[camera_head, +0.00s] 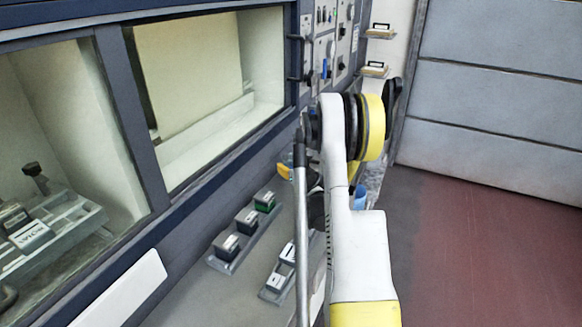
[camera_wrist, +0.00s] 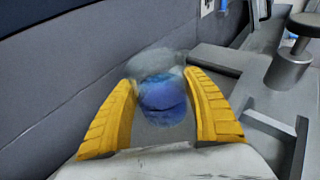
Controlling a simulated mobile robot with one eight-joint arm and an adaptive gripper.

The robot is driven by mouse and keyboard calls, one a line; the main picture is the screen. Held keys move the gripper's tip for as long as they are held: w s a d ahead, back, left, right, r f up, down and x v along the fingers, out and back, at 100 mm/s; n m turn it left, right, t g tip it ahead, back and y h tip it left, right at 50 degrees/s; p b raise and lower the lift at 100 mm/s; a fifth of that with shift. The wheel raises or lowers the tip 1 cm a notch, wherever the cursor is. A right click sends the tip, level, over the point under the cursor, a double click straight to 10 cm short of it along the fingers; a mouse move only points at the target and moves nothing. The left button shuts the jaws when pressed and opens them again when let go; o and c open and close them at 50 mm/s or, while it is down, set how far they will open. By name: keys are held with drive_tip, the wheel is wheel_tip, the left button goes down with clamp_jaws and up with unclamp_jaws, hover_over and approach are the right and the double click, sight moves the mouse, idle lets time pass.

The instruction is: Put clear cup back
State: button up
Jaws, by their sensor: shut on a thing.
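In the wrist view, my gripper (camera_wrist: 160,80) has its two yellow fingers closed on either side of a clear cup (camera_wrist: 157,58). Blue shows in the cup's lower part (camera_wrist: 163,98); I cannot tell whether it is in the cup or seen through it. In the head view my arm hides most of the gripper. Only a yellow piece (camera_head: 286,172) shows left of the arm, near the grey wall below the window, and I cannot make out the cup there. I cannot tell whether the cup touches anything beneath it.
Racks with small labelled blocks (camera_head: 247,219) stand on the grey ledge left of my arm. A window (camera_head: 200,70) and a switch panel (camera_head: 325,48) are behind. In the wrist view, a grey fixture with a round knob (camera_wrist: 290,66) is close on the right. Red floor (camera_head: 480,250) is open at right.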

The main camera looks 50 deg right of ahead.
drive_tip(key=o, duration=1.3)
drive_tip(key=shift+f, duration=0.1)
drive_tip(key=shift+o, duration=0.2)
